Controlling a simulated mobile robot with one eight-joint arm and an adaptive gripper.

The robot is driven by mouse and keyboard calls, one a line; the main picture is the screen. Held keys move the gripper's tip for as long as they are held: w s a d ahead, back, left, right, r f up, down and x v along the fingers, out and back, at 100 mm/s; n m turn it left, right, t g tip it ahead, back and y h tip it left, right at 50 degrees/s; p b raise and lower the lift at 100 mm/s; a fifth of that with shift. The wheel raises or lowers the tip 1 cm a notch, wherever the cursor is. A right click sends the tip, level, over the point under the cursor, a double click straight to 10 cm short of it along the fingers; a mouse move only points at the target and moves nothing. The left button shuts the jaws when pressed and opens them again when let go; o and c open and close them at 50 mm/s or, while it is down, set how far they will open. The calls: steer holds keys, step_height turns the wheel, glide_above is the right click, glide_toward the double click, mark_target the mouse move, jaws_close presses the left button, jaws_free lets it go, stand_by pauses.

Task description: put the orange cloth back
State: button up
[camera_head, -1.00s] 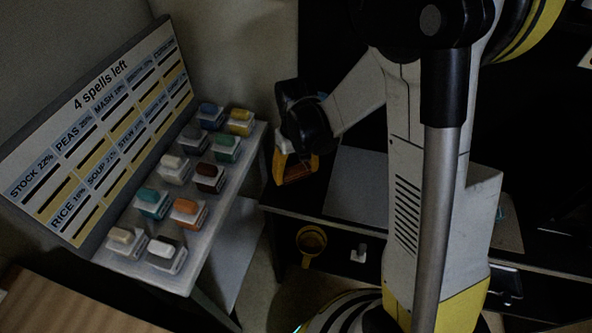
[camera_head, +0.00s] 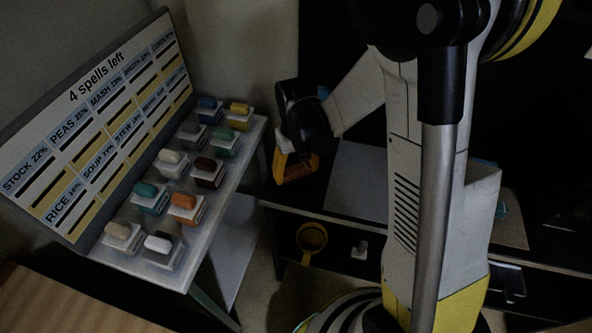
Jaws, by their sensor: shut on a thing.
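My gripper (camera_head: 292,163) hangs from the arm right of the board's shelf, over the dark counter. It is shut on an orange thing (camera_head: 296,170) at its fingertips. The gripper's dark body hides part of this thing, and I cannot tell for certain whether it is a cloth. A small orange roll (camera_head: 186,202) sits on a white stand in the front half of the shelf (camera_head: 150,268), among several rolls of other colours. My gripper is apart from that roll.
A board reading "4 spells left" (camera_head: 98,130) leans behind the shelf. A yellow ring-shaped thing (camera_head: 312,256) and a small white thing (camera_head: 360,251) are below the dark counter's edge. A grey panel (camera_head: 355,180) lies on the counter. A wooden surface (camera_head: 60,305) fills the lower left.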

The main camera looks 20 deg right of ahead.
mark_target(296, 169)
steer(key=shift+f, duration=0.3)
steer(key=o, duration=1.5)
step_height(296, 169, up, 12)
steer(key=shift+r, duration=0.1)
